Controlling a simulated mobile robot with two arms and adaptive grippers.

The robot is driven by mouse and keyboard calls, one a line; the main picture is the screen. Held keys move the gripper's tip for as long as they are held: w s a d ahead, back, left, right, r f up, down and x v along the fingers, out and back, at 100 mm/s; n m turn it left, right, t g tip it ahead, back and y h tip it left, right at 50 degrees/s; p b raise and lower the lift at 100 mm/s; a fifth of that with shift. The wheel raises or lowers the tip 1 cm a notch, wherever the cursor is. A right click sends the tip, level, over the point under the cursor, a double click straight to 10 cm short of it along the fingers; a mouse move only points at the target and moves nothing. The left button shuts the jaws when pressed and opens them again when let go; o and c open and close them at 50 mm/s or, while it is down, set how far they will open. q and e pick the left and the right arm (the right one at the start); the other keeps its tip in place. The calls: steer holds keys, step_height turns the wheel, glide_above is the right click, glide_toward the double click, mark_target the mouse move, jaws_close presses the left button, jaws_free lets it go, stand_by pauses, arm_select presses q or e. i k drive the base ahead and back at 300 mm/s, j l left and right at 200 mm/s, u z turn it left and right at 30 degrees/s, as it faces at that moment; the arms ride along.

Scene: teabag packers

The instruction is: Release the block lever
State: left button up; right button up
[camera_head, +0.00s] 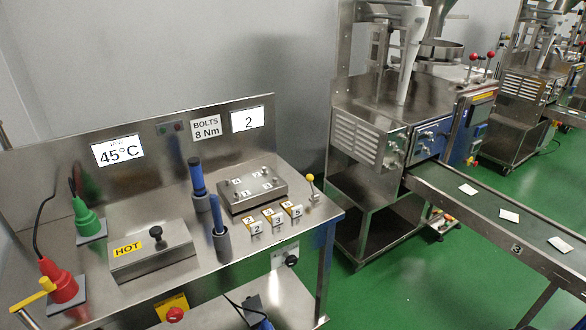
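A metal block (236,203) with numbered positions on its top sits at the right of the steel workbench (215,258). A small lever with a yellow ball knob (310,178) stands just to the right of the block, near the bench's right end. The lever is close to upright. Whether it clamps the block cannot be told at this size. Neither of my grippers is in view, and nothing is seen touching the lever or the block.
Several numbered tags (277,221) lie in front of the block. Blue-handled tools stand in grey holders (222,246) to its left. A box marked HOT (150,259), a green tool (88,221) and a red tool (62,286) are further left. A packing machine (375,125) and conveyor (480,203) are right.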

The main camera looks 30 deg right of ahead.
mark_target(309, 177)
steer(key=i+l+u, duration=0.2)
steer(key=l, duration=0.6)
steer(key=l+u, duration=0.25)
steer(key=l, duration=0.5)
